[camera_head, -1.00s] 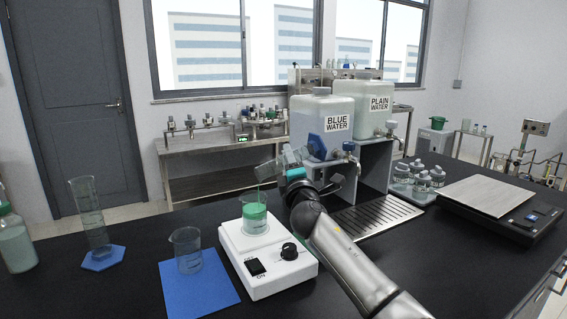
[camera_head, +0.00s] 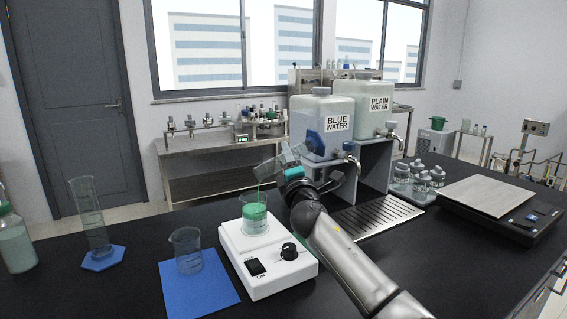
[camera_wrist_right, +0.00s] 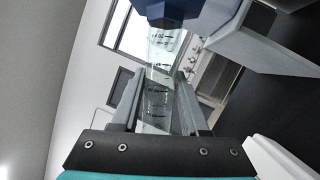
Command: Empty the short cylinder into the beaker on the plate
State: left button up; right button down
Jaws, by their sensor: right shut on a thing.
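The short cylinder (camera_head: 270,170) is clear with a blue hexagonal base (camera_head: 313,142). It is tilted mouth-down to the left, above the beaker (camera_head: 255,216) on the white plate (camera_head: 268,262). A thin green stream runs from its mouth into the beaker, which holds green liquid. My right gripper (camera_head: 289,158) is shut on the cylinder. In the right wrist view, the cylinder (camera_wrist_right: 158,98) lies between the fingers of my right gripper (camera_wrist_right: 156,90), its blue base (camera_wrist_right: 168,8) at the top. My left gripper is not in view.
An empty-looking beaker (camera_head: 187,262) stands on a blue mat (camera_head: 203,294) left of the plate. A tall cylinder (camera_head: 90,215) and a bottle (camera_head: 14,245) stand further left. The blue water tank (camera_head: 320,112) is close behind my gripper. A balance (camera_head: 490,200) is at right.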

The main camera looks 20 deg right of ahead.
jog(key=shift+s+a+r+n+t+y+b, duration=0.15)
jog(key=shift+a+r+n+t+y+b, duration=0.25)
jog(key=shift+n, duration=0.75)
jog(key=shift+s+a+r+n+t+y+b, duration=0.15)
jog(key=shift+a+r+n+y, duration=0.35)
jog(key=shift+n, duration=0.65)
dwell(3.5)
dwell(0.4)
jog(key=shift+w+d+f+m+g+h+p, duration=0.15)
jog(key=shift+d+f+m+h, duration=0.15)
jog(key=shift+m, duration=0.45)
jog(key=shift+w+d+f+m+g+h+p, duration=0.1)
jog(key=shift+d+f+m+g+h+p, duration=0.2)
jog(key=shift+m, duration=0.4)
jog(key=shift+w+d+f+m+h+p, duration=0.15)
jog(key=shift+f+m+h, duration=0.2)
jog(key=shift+m, duration=0.4)
